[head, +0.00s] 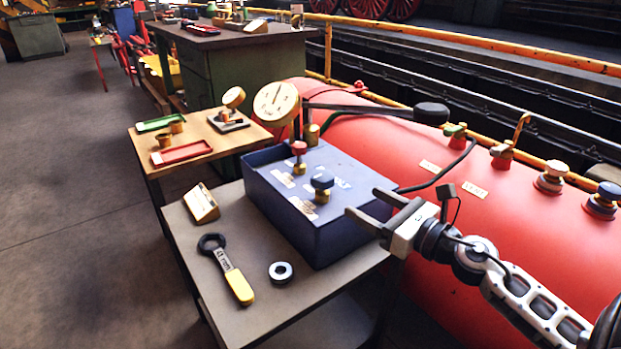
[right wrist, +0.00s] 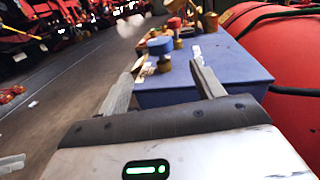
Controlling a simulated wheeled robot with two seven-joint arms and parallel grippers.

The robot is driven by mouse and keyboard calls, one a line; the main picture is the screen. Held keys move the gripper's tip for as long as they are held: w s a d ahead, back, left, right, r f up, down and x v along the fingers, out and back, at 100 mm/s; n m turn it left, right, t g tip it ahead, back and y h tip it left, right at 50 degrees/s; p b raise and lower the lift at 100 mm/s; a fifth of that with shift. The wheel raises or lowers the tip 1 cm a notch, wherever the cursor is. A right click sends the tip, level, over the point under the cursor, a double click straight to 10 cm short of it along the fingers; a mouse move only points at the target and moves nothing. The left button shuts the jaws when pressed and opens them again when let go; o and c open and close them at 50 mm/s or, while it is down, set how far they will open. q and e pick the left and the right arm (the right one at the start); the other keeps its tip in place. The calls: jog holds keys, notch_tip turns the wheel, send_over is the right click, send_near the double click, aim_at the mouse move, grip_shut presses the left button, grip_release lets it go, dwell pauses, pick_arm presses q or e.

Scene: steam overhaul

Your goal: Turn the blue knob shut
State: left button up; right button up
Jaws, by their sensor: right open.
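A blue knob (head: 322,183) stands on a brass stem on top of a dark blue box (head: 300,247). It also shows in the right wrist view (right wrist: 160,46), beyond the fingers. A red knob (head: 299,148) stands behind it on the same box. My right gripper (head: 361,201) is open and empty, to the right of the blue knob and apart from it, by the box's right side. Another dark blue knob (head: 608,190) sits on the red tank at the far right. My left gripper is not in view.
A round gauge (head: 276,103) rises behind the box. The grey table (head: 222,312) holds a yellow-handled wrench (head: 228,272), a metal ring (head: 281,272) and a small tan block (head: 201,204). A red tank (head: 440,237) fills the right. A whitish puff (right wrist: 130,27) shows near the knobs.

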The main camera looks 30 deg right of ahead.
aim_at(317, 175)
jog(key=p+x, duration=0.2)
jog(key=x, duration=1.1)
jog(key=shift+w+r, duration=0.15)
jog(key=shift+w, duration=0.05)
jog(key=shift+w+a, duration=0.1)
jog(key=shift+w, duration=0.45)
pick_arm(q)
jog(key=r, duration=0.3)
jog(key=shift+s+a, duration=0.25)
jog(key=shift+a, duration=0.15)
pick_arm(e)
jog(key=c, duration=1)
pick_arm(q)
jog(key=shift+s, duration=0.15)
